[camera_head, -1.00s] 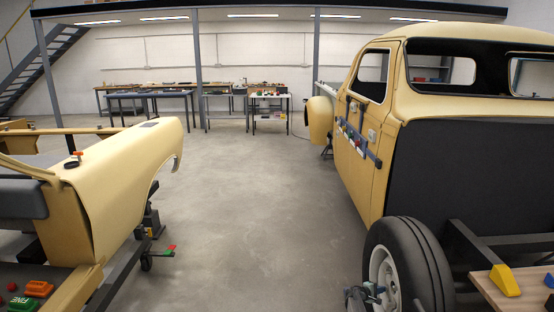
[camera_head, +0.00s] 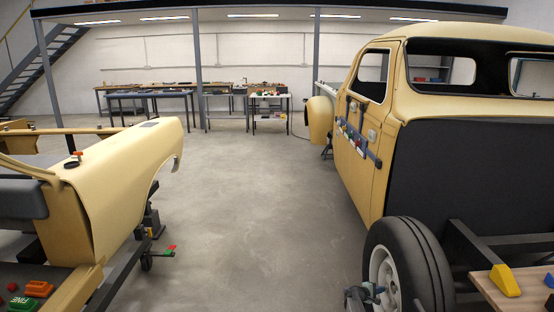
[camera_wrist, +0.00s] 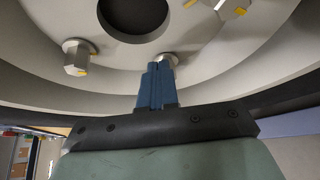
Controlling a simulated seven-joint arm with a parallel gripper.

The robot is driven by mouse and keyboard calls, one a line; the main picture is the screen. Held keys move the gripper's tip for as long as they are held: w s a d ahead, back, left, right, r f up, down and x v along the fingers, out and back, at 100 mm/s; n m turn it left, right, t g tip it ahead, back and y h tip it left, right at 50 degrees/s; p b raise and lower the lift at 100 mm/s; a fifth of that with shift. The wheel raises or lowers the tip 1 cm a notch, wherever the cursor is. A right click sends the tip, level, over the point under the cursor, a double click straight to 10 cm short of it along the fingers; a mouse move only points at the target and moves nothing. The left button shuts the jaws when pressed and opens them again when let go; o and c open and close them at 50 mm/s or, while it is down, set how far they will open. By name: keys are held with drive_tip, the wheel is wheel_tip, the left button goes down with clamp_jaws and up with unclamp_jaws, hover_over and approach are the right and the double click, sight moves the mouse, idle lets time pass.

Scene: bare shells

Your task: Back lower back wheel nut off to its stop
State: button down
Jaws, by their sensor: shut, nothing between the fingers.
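The wheel (camera_head: 384,268) of the cream truck stands at the lower right in the head view, with a pale rim and a dark tyre. In the wrist view the pale wheel disc (camera_wrist: 200,75) fills the top around a dark round centre hole. Silver nuts with yellow marks show at the left (camera_wrist: 77,57) and upper right (camera_wrist: 230,8). A third nut (camera_wrist: 170,58) sits right behind my fingertips, partly hidden by them. My gripper (camera_wrist: 158,66) has its blue fingers together and empty, by that nut; contact is unclear. I cannot tell which nut is the lower back one.
A wooden board (camera_head: 490,288) with a yellow wedge (camera_head: 504,280) stands right of the wheel. A cream fender (camera_head: 125,185) on a dark stand is at the left, with coloured blocks (camera_head: 38,289) in front. The floor (camera_head: 245,220) between is clear.

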drive_tip(key=a, duration=0.5)
drive_tip(key=shift+a, duration=0.15)
drive_tip(key=shift+d+f, duration=0.2)
drive_tip(key=shift+d, duration=0.8)
drive_tip(key=shift+d+f, duration=0.15)
drive_tip(key=shift+d, duration=0.85)
drive_tip(key=shift+d+f, duration=0.2)
drive_tip(key=shift+d, duration=0.8)
drive_tip(key=shift+w, duration=0.15)
drive_tip(key=shift+w+r, duration=0.3)
drive_tip(key=shift+w, duration=0.05)
drive_tip(key=shift+s, duration=0.15)
